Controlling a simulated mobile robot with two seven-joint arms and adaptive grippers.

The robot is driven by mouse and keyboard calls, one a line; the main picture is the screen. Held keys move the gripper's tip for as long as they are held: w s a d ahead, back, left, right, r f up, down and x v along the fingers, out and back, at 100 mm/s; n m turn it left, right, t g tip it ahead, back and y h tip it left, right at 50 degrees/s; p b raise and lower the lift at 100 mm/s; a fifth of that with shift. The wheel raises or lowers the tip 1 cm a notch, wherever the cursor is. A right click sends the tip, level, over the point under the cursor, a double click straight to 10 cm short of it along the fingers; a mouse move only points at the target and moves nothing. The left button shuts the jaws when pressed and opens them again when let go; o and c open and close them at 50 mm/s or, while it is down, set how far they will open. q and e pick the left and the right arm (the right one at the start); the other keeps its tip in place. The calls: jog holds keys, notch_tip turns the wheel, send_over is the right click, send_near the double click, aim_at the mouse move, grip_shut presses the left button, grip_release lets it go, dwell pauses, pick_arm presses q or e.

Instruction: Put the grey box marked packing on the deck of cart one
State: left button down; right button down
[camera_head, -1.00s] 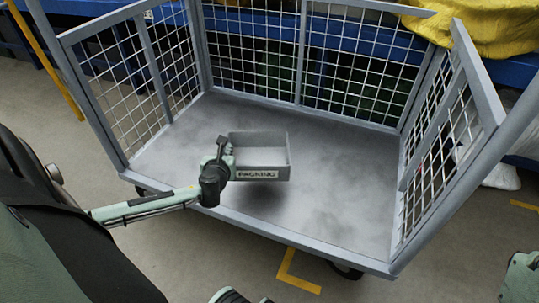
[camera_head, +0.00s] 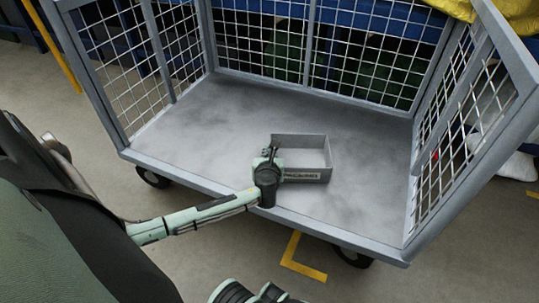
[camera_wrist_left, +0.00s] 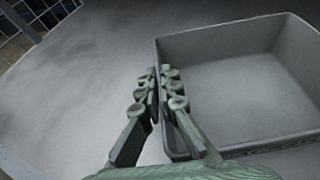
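The grey box (camera_head: 305,175) is an open tray with a label on its front wall, too small to read clearly now. It is over the front middle of the cart's grey deck (camera_head: 220,115), level and at or very close to the deck; I cannot tell if it touches. My left gripper (camera_head: 268,160) is shut on the box's left wall. In the left wrist view the fingers (camera_wrist_left: 161,90) lie on either side of that wall, and the box (camera_wrist_left: 240,90) is empty inside.
The cart has mesh walls at the left, back and right (camera_head: 468,120); its front edge (camera_head: 340,236) is open. Bare deck lies behind and beside the box. A yellow cover (camera_head: 510,20) is behind at top right. Yellow floor marks (camera_head: 300,265) lie in front.

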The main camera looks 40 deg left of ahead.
pick_arm(q)
jog(key=shift+r, duration=0.1)
jog(key=c, duration=1.7)
grip_release()
